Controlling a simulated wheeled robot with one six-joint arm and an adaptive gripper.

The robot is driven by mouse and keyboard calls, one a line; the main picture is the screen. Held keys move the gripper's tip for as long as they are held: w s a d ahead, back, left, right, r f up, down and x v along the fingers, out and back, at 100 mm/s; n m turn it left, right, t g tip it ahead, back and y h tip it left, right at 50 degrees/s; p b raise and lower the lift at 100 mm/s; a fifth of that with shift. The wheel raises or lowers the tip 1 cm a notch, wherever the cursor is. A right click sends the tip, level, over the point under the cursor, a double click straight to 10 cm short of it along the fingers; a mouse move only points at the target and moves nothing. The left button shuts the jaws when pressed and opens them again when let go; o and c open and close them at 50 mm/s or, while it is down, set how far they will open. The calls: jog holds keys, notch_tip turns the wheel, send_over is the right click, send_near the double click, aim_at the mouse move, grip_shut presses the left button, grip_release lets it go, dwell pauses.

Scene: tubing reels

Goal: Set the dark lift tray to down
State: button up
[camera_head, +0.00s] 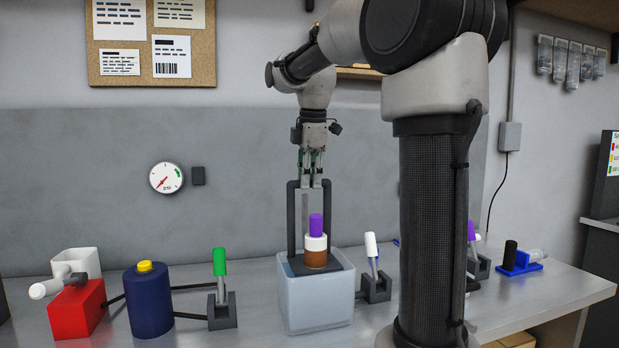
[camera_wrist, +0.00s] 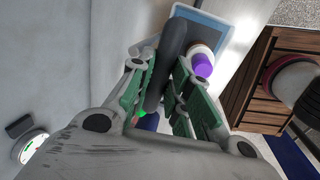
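The dark lift tray (camera_head: 297,266) has a tall dark handle frame (camera_head: 292,218) and sits at about rim level in a translucent bin (camera_head: 319,305). A brown and white bottle (camera_head: 316,257) with a purple cap stands upright on the tray. My gripper (camera_head: 312,184) is at the top bar of the handle, pointing down. In the wrist view the dark bar (camera_wrist: 172,55) runs between the green-sided fingers (camera_wrist: 160,95), which look closed on it. The tray's underside is hidden by the bin.
Left of the bin are a green-handled lever (camera_head: 219,262), a blue container with a yellow cap (camera_head: 149,300) and a red block (camera_head: 77,308). A white-handled lever (camera_head: 371,246) stands close on the right. My arm column hides part of the bench.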

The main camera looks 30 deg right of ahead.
grip_shut()
notch_tip(320, 180, down, 10)
jog(key=shift+f, duration=0.2)
jog(key=shift+s, duration=0.1)
jog(key=o, duration=0.8)
grip_release()
jog(key=shift+o, duration=0.2)
notch_tip(320, 180, up, 12)
jog(key=s, duration=0.2)
jog(key=shift+a+f, duration=0.15)
jog(key=shift+a, duration=0.2)
